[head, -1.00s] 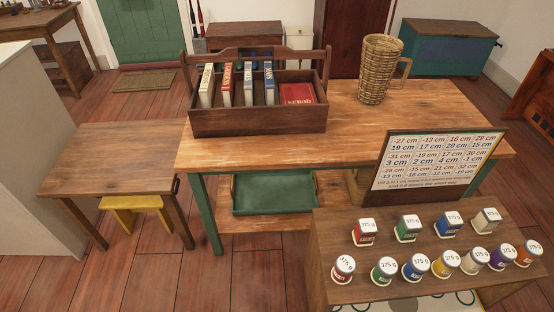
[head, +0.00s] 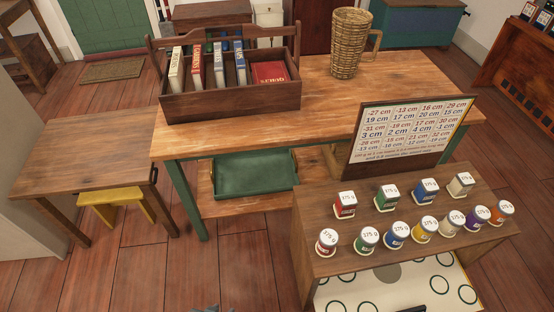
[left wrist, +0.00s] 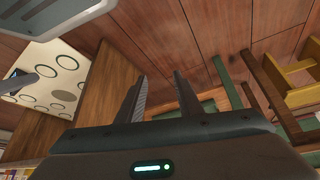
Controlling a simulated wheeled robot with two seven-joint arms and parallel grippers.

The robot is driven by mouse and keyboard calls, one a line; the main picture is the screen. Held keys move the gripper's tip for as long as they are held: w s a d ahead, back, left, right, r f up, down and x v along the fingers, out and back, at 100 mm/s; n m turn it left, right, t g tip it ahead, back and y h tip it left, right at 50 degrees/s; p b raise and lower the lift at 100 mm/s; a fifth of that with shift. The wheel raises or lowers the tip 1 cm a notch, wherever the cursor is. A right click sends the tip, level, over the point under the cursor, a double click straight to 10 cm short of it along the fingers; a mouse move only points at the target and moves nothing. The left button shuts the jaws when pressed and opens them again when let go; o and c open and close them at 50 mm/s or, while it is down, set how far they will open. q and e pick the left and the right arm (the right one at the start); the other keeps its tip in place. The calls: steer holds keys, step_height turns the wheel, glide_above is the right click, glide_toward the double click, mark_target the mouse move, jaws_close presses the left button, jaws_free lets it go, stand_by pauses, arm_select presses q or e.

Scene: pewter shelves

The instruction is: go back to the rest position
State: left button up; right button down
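My left gripper (left wrist: 158,95) shows in the left wrist view with its two dark fingers apart and nothing between them. It hangs over the wooden floor. In the head view only small grey tips (head: 213,308) show at the bottom edge, probably of this gripper. A dark sliver at the bottom edge further right may be part of my right arm; whether that gripper is open or shut does not show.
A low brown shelf (head: 330,262) with several labelled tins stands ahead right, above a white mat with circles (head: 440,290). A side table (head: 85,150) stands left. Floor is clear front left.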

arm_select(q)
steer(key=s+d+f+t, duration=0.1)
steer(key=s+f, duration=0.2)
steer(key=f, duration=0.7)
steer(key=shift+d+f+h, duration=0.2)
steer(key=shift+d+h, duration=0.05)
steer(key=shift+h, duration=0.05)
steer(key=shift+s, duration=0.1)
stand_by(0.6)
